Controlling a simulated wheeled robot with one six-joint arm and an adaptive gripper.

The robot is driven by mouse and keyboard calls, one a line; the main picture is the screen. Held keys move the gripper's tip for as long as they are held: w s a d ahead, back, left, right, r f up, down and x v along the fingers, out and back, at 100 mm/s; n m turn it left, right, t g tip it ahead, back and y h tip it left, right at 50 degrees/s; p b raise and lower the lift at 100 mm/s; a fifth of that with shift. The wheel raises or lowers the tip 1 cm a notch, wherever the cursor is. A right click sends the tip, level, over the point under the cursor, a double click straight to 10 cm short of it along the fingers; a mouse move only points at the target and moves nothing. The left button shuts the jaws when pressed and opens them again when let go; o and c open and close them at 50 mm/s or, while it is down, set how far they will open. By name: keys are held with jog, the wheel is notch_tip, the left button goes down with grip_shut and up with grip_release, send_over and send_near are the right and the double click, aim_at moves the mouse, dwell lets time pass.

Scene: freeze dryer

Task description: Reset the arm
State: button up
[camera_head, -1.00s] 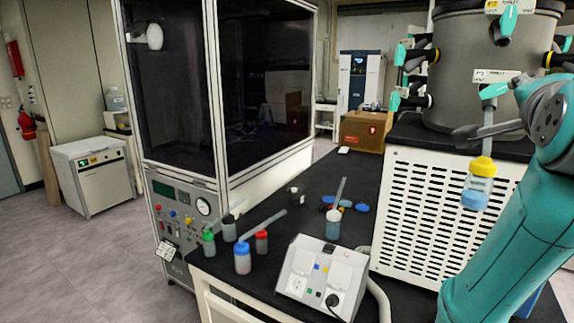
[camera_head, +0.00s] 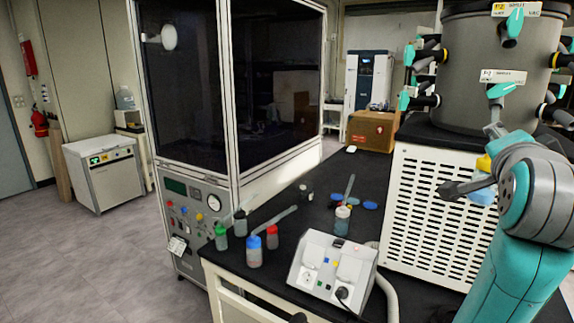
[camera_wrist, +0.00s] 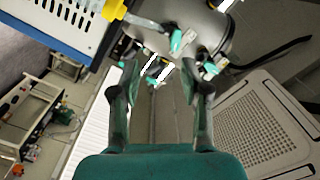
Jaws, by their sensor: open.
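My gripper (camera_wrist: 158,97) shows in the wrist view with its two dark fingers spread apart and nothing between them. The wrist view faces the ceiling and the freeze dryer's drum (camera_wrist: 195,25) at a tilt. In the head view my teal arm reaches up at the right edge, in front of the freeze dryer's grey drum (camera_head: 468,75) and its white vented base (camera_head: 425,215). A hanging flask with a yellow cap (camera_head: 483,163) and blue lower part is mostly hidden behind my arm's grey joint. The yellow cap also shows in the wrist view (camera_wrist: 115,9).
The black bench (camera_head: 285,222) holds several capped bottles, including a blue-capped one (camera_head: 254,252), and a white socket box (camera_head: 330,262). A tall glass cabinet (camera_head: 235,100) stands at left. Drum ports with teal valves (camera_head: 497,90) stick out near my arm.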

jog(key=w+a+f+n+y, duration=0.1)
jog(key=a+f+n, duration=0.2)
jog(key=f, duration=0.9)
jog(key=w+a+f+n+y, duration=0.1)
jog(key=a+f+n+y, duration=0.15)
jog(key=f, duration=0.85)
jog(key=s+a+f+n+t+y, duration=0.1)
jog(key=s+a+f+n, duration=0.3)
jog(key=f, duration=0.5)
jog(key=s+a+f+n+y, duration=0.1)
jog(key=s+a+f, duration=0.1)
jog(key=s+f, duration=0.45)
jog(key=s+a+f+n+y, duration=0.1)
jog(key=s+a+f+n, duration=0.15)
jog(key=s+f, duration=0.45)
jog(key=s+a+f+n+y, duration=0.25)
jog(key=s+f, duration=0.35)
jog(key=s, duration=0.3)
jog(key=s+a+r+n+g, duration=0.1)
jog(key=s+a, duration=0.1)
jog(key=s, duration=1.5)
jog(key=shift+s, duration=0.4)
